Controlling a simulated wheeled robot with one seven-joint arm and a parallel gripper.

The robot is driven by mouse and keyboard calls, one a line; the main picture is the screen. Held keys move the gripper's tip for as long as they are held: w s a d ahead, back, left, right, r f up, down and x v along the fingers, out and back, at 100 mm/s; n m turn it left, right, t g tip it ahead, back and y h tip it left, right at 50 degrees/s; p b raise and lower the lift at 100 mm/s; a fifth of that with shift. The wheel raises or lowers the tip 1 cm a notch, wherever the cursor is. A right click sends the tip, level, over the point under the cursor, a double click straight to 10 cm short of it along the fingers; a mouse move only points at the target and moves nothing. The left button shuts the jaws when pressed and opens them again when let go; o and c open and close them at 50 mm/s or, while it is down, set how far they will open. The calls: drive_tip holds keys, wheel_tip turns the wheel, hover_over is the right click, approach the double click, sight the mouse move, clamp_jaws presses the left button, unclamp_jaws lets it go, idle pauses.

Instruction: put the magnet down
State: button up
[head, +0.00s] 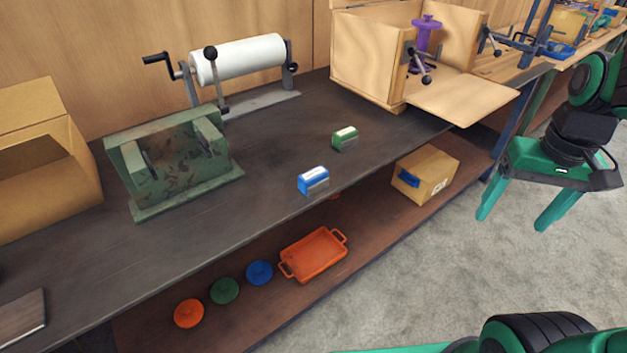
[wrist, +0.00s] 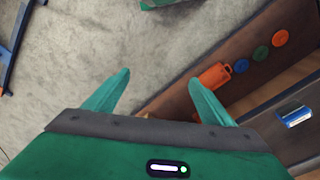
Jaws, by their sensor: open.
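Either could be the magnet; I cannot tell which. My gripper (head: 513,222) is open and empty, over the grey floor to the right of the bench. In the wrist view its two teal fingers (wrist: 160,82) stand wide apart with nothing between them.
A green steel fixture (head: 170,160), a white roll (head: 238,59) and an open wooden box (head: 370,60) stand on the bench. A cardboard box (head: 427,174), an orange tray (head: 313,254) and several coloured round lids (head: 224,291) lie on the lower shelf. The bench front is mostly clear.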

drive_tip(key=w+a+r+n+t, duration=0.1)
drive_tip(key=w+a+n, duration=0.3)
drive_tip(key=w+a, duration=0.45)
drive_tip(key=n+t+y, duration=0.2)
drive_tip(key=n+y, duration=0.1)
drive_tip(key=n, duration=0.3)
approach(314, 173)
drive_tip(key=shift+n, duration=0.3)
drive_tip(key=x, duration=0.4)
drive_tip(key=shift+s+a+f, duration=0.2)
drive_tip(key=shift+s+f, duration=0.05)
drive_tip(key=shift+f, duration=0.1)
drive_tip(key=shift+w+x, duration=0.2)
drive_tip(key=shift+x, duration=1.3)
drive_tip(key=shift+w+x, duration=0.15)
drive_tip(key=shift+x, duration=1.35)
drive_tip(key=shift+d+r, duration=0.15)
drive_tip(key=shift+c, duration=0.7)
drive_tip(key=c, duration=1.5)
drive_tip(key=shift+o, duration=0.2)
